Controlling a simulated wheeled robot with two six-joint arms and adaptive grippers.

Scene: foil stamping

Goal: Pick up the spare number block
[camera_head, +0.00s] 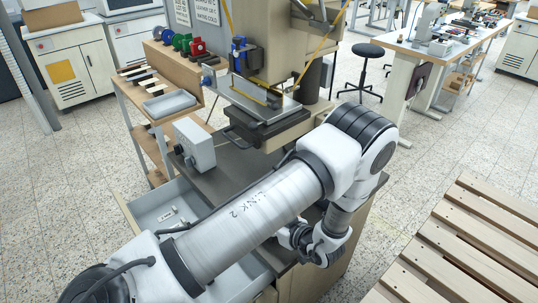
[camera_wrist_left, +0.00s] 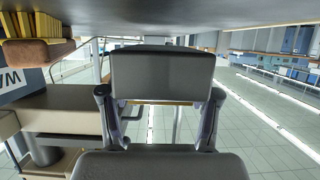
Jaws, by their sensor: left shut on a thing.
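My left gripper (camera_head: 298,236) hangs low beside the dark bench, partly behind my own arm in the head view. In the left wrist view its two fingers (camera_wrist_left: 160,100) stand wide apart, with a dark grey block-like thing (camera_wrist_left: 160,72) between their tips. The gripper is shut on this thing. No number shows on its visible face, so I cannot tell whether it is the spare number block. An open drawer (camera_head: 146,212) holds small pale pieces (camera_head: 170,216). My arm hides part of the drawer. My right gripper is not in view.
The stamping machine (camera_head: 262,100) stands on the bench behind my arm. A grey control box (camera_head: 194,145) is on the bench. A wooden shelf with a grey tray (camera_head: 170,104) stands to its left. A slatted wooden pallet (camera_head: 470,245) lies at right.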

